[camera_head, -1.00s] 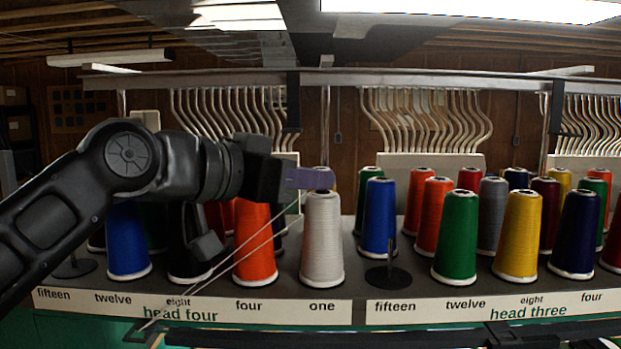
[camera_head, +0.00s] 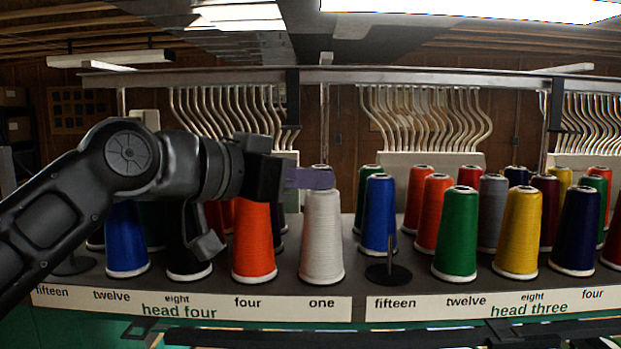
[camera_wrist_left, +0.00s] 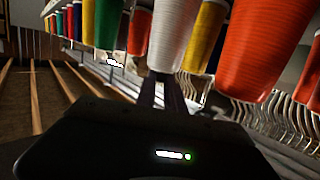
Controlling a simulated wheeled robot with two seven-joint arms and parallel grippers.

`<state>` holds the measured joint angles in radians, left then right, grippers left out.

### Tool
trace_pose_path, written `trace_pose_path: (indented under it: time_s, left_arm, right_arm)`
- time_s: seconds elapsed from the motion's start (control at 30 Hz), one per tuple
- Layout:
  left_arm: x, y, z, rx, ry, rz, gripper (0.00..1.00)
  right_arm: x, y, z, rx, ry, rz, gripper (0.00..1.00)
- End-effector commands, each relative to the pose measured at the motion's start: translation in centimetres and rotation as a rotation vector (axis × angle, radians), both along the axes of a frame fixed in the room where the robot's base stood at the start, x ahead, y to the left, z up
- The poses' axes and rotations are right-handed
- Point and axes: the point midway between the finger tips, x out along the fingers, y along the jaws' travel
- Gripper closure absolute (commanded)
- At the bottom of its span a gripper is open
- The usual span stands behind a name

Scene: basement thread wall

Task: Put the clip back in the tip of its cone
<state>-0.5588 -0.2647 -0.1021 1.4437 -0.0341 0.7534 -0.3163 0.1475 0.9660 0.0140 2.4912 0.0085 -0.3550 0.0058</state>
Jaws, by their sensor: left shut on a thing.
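My left gripper (camera_head: 312,178) has purple fingers and reaches in from the left at the tip of the white cone (camera_head: 322,240), above the label "one". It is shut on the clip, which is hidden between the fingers. The white cone stands upright, and its top rim shows just above and behind the fingers. In the left wrist view the picture is upside down: the fingers (camera_wrist_left: 165,95) meet the narrow end of the white cone (camera_wrist_left: 171,35). I cannot tell whether the clip sits inside the tip. My right gripper is not in view.
An orange cone (camera_head: 254,242) stands close left of the white one, under my wrist. A blue cone (camera_head: 379,215) and an empty spindle (camera_head: 390,262) are to the right. More cones crowd the shelf. A metal rail (camera_head: 420,76) with curved pale tubes runs behind.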

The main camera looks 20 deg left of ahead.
Motion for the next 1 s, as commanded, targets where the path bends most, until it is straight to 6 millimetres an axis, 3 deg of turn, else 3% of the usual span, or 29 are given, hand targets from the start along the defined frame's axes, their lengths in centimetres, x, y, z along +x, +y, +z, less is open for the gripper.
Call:
trace_pose_path:
  time_s: [0.03, 0.07, 0.37, 0.73, 1.0]
  left_arm:
    - [0.0, 0.0, 0.0, 0.001, 0.002, 0.000, 1.00]
    - [0.0, 0.0, 0.0, 0.001, 0.002, 0.000, 0.85]
    - [0.0, 0.0, 0.0, 0.001, 0.001, 0.000, 0.62]
    - [-0.4, 0.3, 0.0, 0.000, 0.000, 0.000, 0.62]
    - [-3.7, 2.3, 0.7, -0.002, -0.002, 0.001, 0.62]
  right_arm:
    - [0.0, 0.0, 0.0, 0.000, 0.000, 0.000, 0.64]
    - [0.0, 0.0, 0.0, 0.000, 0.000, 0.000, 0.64]
    - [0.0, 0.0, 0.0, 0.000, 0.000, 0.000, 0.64]
    - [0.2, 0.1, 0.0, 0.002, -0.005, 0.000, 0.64]
    - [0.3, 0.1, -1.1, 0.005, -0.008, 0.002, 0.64]
